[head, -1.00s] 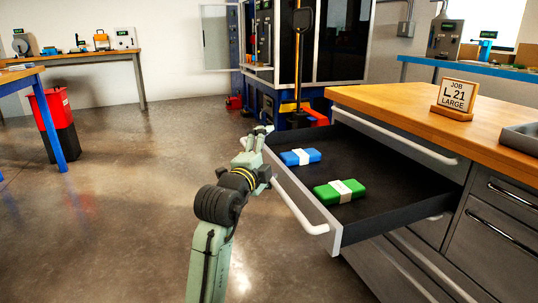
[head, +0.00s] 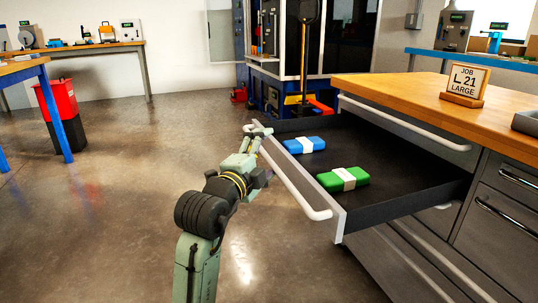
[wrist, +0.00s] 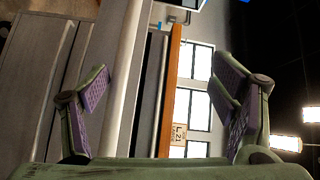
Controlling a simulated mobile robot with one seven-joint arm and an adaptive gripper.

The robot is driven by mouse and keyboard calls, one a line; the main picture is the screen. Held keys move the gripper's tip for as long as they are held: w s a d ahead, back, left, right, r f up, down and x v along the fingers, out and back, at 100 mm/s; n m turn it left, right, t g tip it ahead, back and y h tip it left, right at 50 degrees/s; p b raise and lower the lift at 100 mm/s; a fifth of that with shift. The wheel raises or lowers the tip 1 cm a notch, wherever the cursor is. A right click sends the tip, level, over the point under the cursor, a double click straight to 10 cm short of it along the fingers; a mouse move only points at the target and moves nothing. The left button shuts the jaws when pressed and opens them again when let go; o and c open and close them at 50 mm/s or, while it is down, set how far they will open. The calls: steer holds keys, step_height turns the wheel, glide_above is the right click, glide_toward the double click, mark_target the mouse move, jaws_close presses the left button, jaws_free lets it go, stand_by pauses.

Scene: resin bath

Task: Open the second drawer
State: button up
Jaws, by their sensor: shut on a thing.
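The second drawer (head: 400,207) stands far out of the cabinet, below a closed top drawer (head: 400,130). It has a dark inside and a light handle bar (head: 300,190) along its front. A blue box (head: 304,145) and a green box (head: 343,179), each with a white band, lie in it. My gripper (head: 257,128) is at the far end of the handle, shut on it. In the wrist view the pale bar (wrist: 125,75) runs between my two fingers (wrist: 162,85); the contact itself is hard to see.
The wooden cabinet top (head: 400,88) carries a job sign (head: 467,80) and a grey tray (head: 527,122). More closed drawers (head: 505,225) are at the right. A blue-framed machine (head: 300,70) stands behind. The floor (head: 120,200) left of my arm is clear; a red bin (head: 60,112) stands farther left.

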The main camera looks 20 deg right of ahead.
steer(key=shift+s+a+r+t, duration=0.15)
steer(key=shift+s+a+r, duration=0.2)
steer(key=shift+r, duration=0.2)
steer(key=shift+s+a+r+t, duration=0.15)
steer(key=shift+s+a+r, duration=0.05)
steer(key=shift+a+r, duration=0.3)
steer(key=shift+c, duration=0.7)
steer(key=shift+s+a+r, duration=0.25)
steer(key=shift+s, duration=0.1)
steer(key=c, duration=0.4)
steer(key=shift+s+a+f+b, duration=0.4)
steer(key=shift+s+a, duration=0.15)
steer(key=shift+s, duration=0.15)
steer(key=shift+s+a+f+b, duration=0.4)
steer(key=shift+s+a, duration=0.15)
steer(key=shift+s, duration=0.15)
